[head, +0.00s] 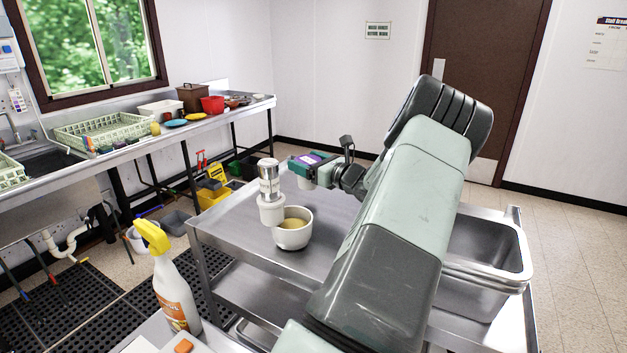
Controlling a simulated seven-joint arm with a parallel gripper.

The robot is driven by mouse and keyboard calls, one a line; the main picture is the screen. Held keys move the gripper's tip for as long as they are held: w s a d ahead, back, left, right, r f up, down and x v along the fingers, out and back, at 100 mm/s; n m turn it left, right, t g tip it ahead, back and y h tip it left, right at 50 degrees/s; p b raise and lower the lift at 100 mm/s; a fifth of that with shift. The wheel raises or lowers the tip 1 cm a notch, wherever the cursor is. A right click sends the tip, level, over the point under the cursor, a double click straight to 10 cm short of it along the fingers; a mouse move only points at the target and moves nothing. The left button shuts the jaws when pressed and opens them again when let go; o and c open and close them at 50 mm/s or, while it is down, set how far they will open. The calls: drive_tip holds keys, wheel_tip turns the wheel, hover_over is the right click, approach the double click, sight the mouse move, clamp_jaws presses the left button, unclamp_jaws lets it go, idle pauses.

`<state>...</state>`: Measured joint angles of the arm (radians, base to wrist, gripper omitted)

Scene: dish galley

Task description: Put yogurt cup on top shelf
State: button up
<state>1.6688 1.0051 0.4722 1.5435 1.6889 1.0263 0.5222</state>
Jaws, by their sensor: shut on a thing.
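My gripper (311,171) is over the far left part of the steel cart's top shelf (327,212). In front and to the left, a metal-and-white container (268,177) stands on or in a white cup (271,209). A white bowl (293,236) with yellowish contents sits close beside that cup on the shelf.
A deep steel pan (484,262) is at the cart's right end. A yellow-topped spray bottle (172,285) stands at the near left. A long counter (160,142) with a dish rack (103,130) runs along the left wall. Bare shelf shows right of the bowl.

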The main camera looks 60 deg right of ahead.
drive_tip(key=shift+f, duration=1.9)
drive_tip(key=shift+f, duration=0.15)
drive_tip(key=o, duration=1.1)
drive_tip(key=shift+s, duration=0.2)
drive_tip(key=v, duration=0.4)
drive_tip(key=shift+s+a, duration=0.1)
drive_tip(key=shift+s, duration=0.25)
wheel_tip(320, 180, up, 7)
drive_tip(key=shift+r, duration=0.15)
